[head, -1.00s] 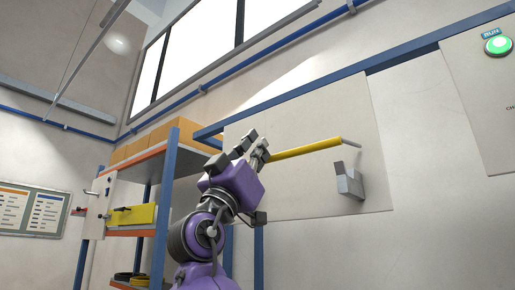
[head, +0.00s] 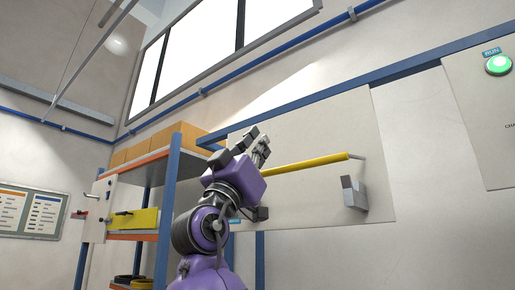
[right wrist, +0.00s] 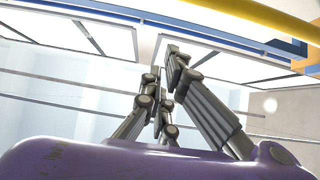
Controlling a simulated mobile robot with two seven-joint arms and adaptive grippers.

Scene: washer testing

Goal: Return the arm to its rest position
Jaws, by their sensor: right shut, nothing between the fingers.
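My right arm (head: 215,225) is purple and grey and rises from the bottom of the head view. Its right gripper (head: 261,137) points up and is shut and empty, in front of the pale panel. A yellow bar (head: 305,165) passes beside the gripper to the right, and I see no finger around it. In the right wrist view the gripper's grey fingers (right wrist: 165,90) point up toward the ceiling, and the yellow bar (right wrist: 265,15) crosses the top right corner. My left gripper is not in view.
A grey bracket (head: 353,192) sits on the pale panel (head: 320,125) right of the arm. A shelf with orange boxes (head: 160,143) stands left of the arm, close to it. A control panel with a green button (head: 498,65) is at the far right. A notice board (head: 30,212) hangs far left.

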